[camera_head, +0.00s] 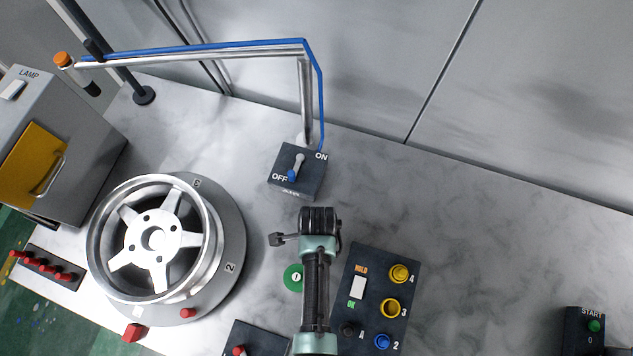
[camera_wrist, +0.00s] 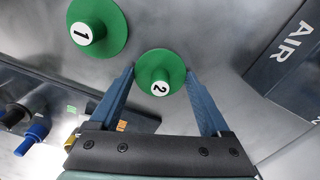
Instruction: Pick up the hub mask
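The mask marked 2 (camera_wrist: 160,73) lies between my gripper's two blue-grey fingertips. My gripper (camera_wrist: 160,80) is open, with a finger on each side of it; I cannot tell whether they touch it. The mask marked 1 (camera_wrist: 98,25) lies beyond, to the upper left. In the head view, mask 1 (camera_head: 293,278) lies on the table left of my arm. Mask 2 is hidden there by my arm and gripper.
A silver wheel (camera_head: 155,242) sits on a numbered round base at the left. The ON/OFF air switch box (camera_head: 297,172) stands just behind my gripper. A dark panel with coloured knobs (camera_head: 374,300) is at the right of my arm. The table further right is mostly clear.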

